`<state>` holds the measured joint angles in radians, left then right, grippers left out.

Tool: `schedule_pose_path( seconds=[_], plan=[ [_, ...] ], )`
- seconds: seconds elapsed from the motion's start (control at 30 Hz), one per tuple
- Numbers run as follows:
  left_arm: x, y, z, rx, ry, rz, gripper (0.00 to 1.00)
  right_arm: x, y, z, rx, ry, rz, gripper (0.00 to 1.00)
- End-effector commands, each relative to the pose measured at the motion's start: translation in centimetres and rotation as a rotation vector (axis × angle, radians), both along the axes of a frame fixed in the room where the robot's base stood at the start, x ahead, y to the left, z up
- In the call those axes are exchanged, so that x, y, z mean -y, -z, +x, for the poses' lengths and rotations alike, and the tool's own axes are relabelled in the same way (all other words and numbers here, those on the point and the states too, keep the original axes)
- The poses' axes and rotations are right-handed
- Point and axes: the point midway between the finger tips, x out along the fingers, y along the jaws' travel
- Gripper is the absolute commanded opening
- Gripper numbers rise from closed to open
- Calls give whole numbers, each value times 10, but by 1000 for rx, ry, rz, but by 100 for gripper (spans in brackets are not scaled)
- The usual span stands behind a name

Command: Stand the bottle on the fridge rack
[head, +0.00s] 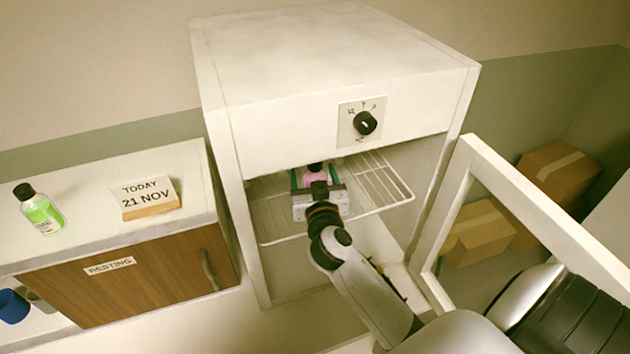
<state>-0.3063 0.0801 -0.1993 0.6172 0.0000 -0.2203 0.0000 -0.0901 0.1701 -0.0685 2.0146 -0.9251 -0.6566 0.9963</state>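A bottle with pink contents and a dark cap (315,178) is inside the open fridge, at the wire rack (383,183). My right gripper (314,179) reaches in through the front, with one green finger on each side of the bottle. I cannot tell whether the fingers press on the bottle or stand slightly apart from it. The bottle looks upright, but its base is hidden behind the gripper body, so contact with the rack does not show. My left gripper is not in view.
The fridge door (455,215) stands open to the right, near my arm. A green bottle (41,210) and a date sign (147,197) stand on the left cabinet (90,235). Cardboard boxes (558,172) lie behind the door. The rack's right side is clear.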

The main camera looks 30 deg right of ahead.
Motion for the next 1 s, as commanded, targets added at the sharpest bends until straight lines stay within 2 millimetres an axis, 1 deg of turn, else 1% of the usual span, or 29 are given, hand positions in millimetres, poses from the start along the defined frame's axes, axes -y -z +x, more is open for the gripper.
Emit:
schedule_pose_path(
  seconds=[0.17, 0.4, 0.5, 0.6, 0.77, 1.0],
  plan=[
    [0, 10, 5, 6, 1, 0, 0, -9, 4, -19, -1, -1, 4, 70],
    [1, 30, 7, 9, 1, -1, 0, -31, 5, -66, -1, -1, 6, 70],
    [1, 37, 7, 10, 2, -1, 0, -38, 4, -83, 0, 1, 5, 70],
    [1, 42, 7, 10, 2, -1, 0, -45, 3, -96, -1, -1, 4, 70],
    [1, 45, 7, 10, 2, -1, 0, -49, 1, -107, 0, 0, 1, 70],
    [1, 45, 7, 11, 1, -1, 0, -50, -1, -108, 1, 0, 0, 70]
  ],
)
